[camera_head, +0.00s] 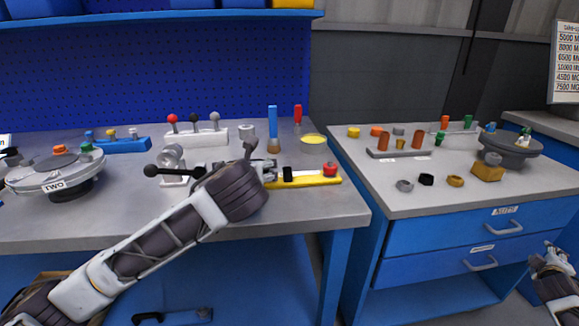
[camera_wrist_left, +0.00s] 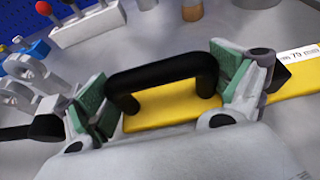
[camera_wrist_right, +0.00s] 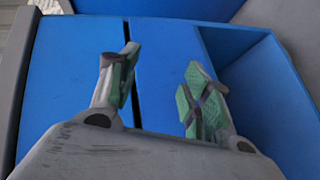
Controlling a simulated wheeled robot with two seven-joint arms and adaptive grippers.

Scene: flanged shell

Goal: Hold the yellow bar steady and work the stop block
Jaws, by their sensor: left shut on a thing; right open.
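The yellow bar (camera_head: 318,182) lies on the left bench, with a white scale strip and a red knob (camera_head: 330,169) near its right end. A black block (camera_head: 288,174), seemingly the stop block, sits on it just right of my left gripper (camera_head: 264,172). In the left wrist view, my left gripper (camera_wrist_left: 163,88) is shut on the bar's black handle (camera_wrist_left: 165,70), with the green pads at its two ends. The black block (camera_wrist_left: 290,76) shows beside the right finger. My right gripper (camera_head: 553,260) is open and empty, in front of blue drawers in the right wrist view (camera_wrist_right: 160,85).
A lever box (camera_head: 195,138) and blue and red upright handles (camera_head: 272,122) stand behind the bar. A grey round lid marked TWO (camera_head: 55,172) is at left. The right bench (camera_head: 420,205) carries several small parts. A gap separates the benches.

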